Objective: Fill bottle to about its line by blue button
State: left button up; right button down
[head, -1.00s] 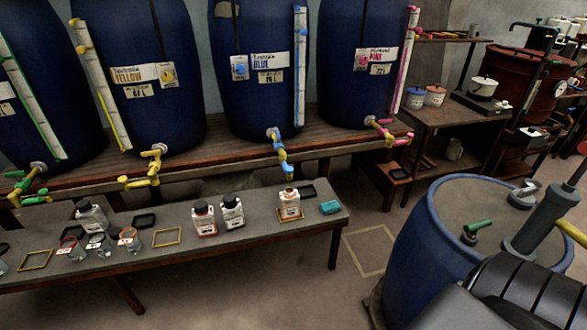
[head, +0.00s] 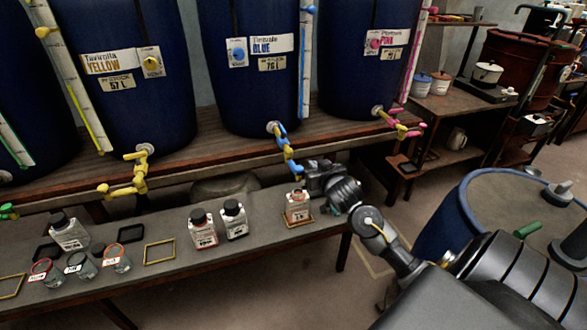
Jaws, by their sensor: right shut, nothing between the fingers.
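The blue vat (head: 250,95) stands on the shelf at the centre back. It has a white "BLUE" label with a round blue button (head: 238,53) at the label's left. Its blue tap (head: 285,150) hangs over the bench. A small bottle (head: 297,206) with a white label stands upright in a yellow frame below and slightly right of that tap. Its fill level and line are too small to make out. My right gripper (head: 312,168) is shut and empty, just behind and above the bottle, near the tap's end. My left gripper is not in view.
The yellow vat (head: 130,90) and pink vat (head: 365,60) flank the blue one. Two dark-capped bottles (head: 233,219) stand left on the bench (head: 180,268). Several jars stand farther left. A blue barrel (head: 445,225) is at right.

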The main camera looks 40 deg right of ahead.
aim_at(299, 169)
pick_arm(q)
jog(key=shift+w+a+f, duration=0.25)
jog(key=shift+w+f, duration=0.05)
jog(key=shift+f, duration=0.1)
pick_arm(e)
jog(key=shift+w+a+f, duration=0.1)
jog(key=shift+a+f, duration=0.25)
jog(key=shift+f, duration=0.05)
jog(key=shift+w, duration=0.1)
